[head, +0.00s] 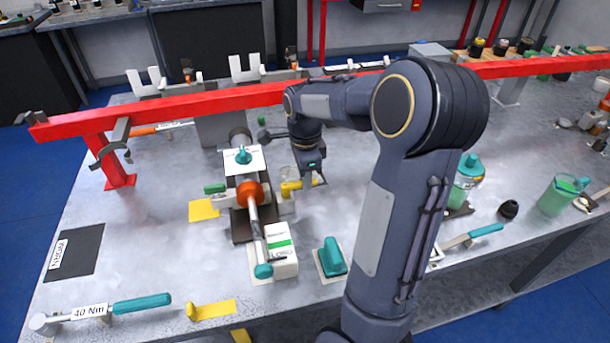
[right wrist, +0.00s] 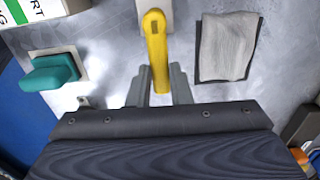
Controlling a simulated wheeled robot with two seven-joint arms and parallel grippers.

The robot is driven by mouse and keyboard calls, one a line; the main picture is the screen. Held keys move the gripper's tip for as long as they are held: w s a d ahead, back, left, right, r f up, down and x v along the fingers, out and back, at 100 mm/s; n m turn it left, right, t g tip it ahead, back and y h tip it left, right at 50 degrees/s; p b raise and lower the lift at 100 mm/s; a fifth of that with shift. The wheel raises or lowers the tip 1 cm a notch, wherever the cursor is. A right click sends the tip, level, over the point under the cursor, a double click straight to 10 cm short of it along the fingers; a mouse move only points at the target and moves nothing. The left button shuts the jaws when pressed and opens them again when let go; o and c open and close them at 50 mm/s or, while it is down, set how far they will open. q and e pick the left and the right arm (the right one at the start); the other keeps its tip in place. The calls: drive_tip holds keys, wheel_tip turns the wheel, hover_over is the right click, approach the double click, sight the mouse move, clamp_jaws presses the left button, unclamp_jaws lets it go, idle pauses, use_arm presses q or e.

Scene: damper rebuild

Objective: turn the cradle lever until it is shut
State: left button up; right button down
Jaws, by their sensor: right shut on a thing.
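The yellow cradle lever (head: 291,187) sticks out to the right side of the cradle (head: 240,227). It also shows in the right wrist view (right wrist: 156,45), running down between my fingers. My right gripper (head: 314,182) is shut on the lever's free end, with a finger on each side in the right wrist view (right wrist: 160,85). A damper with an orange part (head: 250,194) and a pale rod lies along the cradle. The rod ends in a teal piece (head: 264,271). I cannot tell how far the lever is turned. My left gripper is not in view.
A red rail (head: 215,101) spans the bench behind the cradle. A white and green box (head: 281,251) and a teal block (head: 331,257) stand in front. A grey cloth (right wrist: 227,46) lies right of the lever in the wrist view. The bench's left part is mostly clear.

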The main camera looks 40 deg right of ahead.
drive_tip(key=c, duration=1.3)
unclamp_jaws()
wheel_tip(320, 180, up, 8)
drive_tip(key=shift+f, duration=0.1)
